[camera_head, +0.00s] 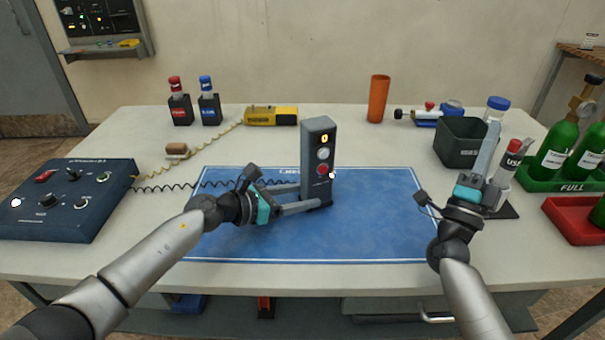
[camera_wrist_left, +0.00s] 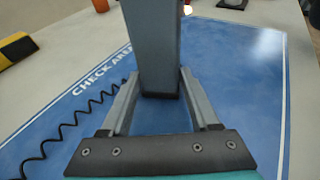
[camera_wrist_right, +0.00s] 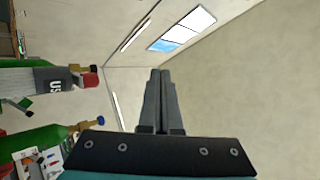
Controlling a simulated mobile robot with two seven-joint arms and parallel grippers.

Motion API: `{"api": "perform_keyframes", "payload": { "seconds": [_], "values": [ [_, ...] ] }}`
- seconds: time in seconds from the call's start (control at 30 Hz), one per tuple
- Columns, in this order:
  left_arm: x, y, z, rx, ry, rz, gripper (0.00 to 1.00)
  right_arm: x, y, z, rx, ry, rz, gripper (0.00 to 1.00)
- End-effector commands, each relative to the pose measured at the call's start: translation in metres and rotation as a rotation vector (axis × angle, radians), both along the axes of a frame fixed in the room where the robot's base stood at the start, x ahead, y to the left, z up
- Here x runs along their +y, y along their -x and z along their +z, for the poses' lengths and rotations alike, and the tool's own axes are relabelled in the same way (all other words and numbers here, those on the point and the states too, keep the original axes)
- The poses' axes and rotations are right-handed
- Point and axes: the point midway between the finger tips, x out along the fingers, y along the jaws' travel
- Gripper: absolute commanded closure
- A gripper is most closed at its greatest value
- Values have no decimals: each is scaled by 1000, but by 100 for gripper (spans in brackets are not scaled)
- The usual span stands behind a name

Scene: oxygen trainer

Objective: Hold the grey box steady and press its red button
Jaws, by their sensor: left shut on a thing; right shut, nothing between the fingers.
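The grey box (camera_head: 318,150) stands upright on the blue check-area mat (camera_head: 370,225). Its front face carries a small lit display at the top, a pale round part below it, and the red button (camera_head: 322,170). My left gripper (camera_head: 322,203) is shut on the lower part of the box, with a finger on either side. In the left wrist view the box (camera_wrist_left: 155,45) rises between the two fingers. My right gripper (camera_head: 492,145) is shut and empty, pointing up at the right of the mat, well apart from the box. The right wrist view shows its fingers together (camera_wrist_right: 160,100).
A dark blue control panel (camera_head: 70,215) is at the left, with a coiled cord running towards the box. A dark grey bin (camera_head: 462,155) and green cylinders (camera_head: 555,150) stand at the right. The mat between box and right gripper is clear.

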Motion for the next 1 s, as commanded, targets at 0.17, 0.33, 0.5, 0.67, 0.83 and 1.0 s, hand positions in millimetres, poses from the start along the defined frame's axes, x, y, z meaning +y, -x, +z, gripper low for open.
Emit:
{"api": "perform_keyframes", "payload": {
  "seconds": [0.17, 0.33, 0.5, 0.67, 0.83, 1.0],
  "values": [
    [0, 0, -1, 1, -1, 0, 69, 91, 9, -13, -67, -202, 197, 100],
    [0, 0, -1, 1, -1, 0, 69, 164, 32, -46, -47, -383, 373, 100],
    [0, 0, -1, 1, -1, 0, 69, 214, 60, -82, 9, -519, 500, 100],
    [0, 0, -1, 1, -1, 0, 69, 240, 78, -101, 45, -594, 565, 100],
    [0, 0, -1, 1, -1, 0, 69, 250, 82, -108, 57, -622, 589, 100],
    [0, 0, -1, 1, -1, -1, 69, 256, 66, -107, 57, -621, 590, 100]
  ]
}}
